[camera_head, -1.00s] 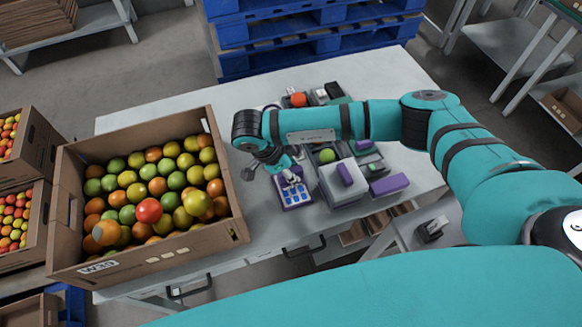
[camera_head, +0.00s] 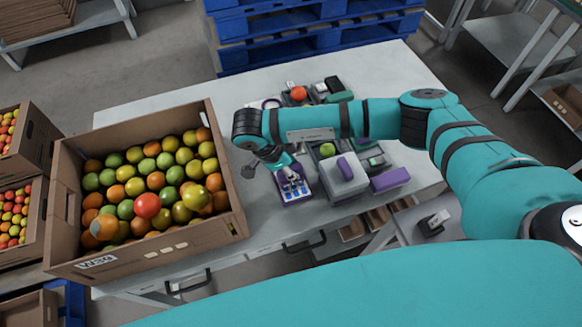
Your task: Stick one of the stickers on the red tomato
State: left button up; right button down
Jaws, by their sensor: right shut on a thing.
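A purple-edged tray (camera_head: 306,196) with blue and white stickers lies on the table, right of the tomato box. My right gripper (camera_head: 289,175) is over the back part of this tray. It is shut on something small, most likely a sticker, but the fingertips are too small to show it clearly. A bright red tomato (camera_head: 147,205) lies among green, yellow and orange ones in the cardboard box (camera_head: 232,190). An orange-red tomato (camera_head: 298,93) sits on a small device at the back of the table. My left gripper is not in view.
The table (camera_head: 160,107) is clear behind the box. Blue pallets (camera_head: 320,40) stand beyond the table.

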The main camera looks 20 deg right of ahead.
jog(key=shift+f+b, duration=0.45)
jog(key=shift+b, duration=0.1)
dwell(1.6)
jog(key=shift+r+p, duration=0.55)
jog(key=shift+r, duration=0.25)
jog(key=shift+r+p, duration=1.4)
jog(key=shift+r, duration=1.35)
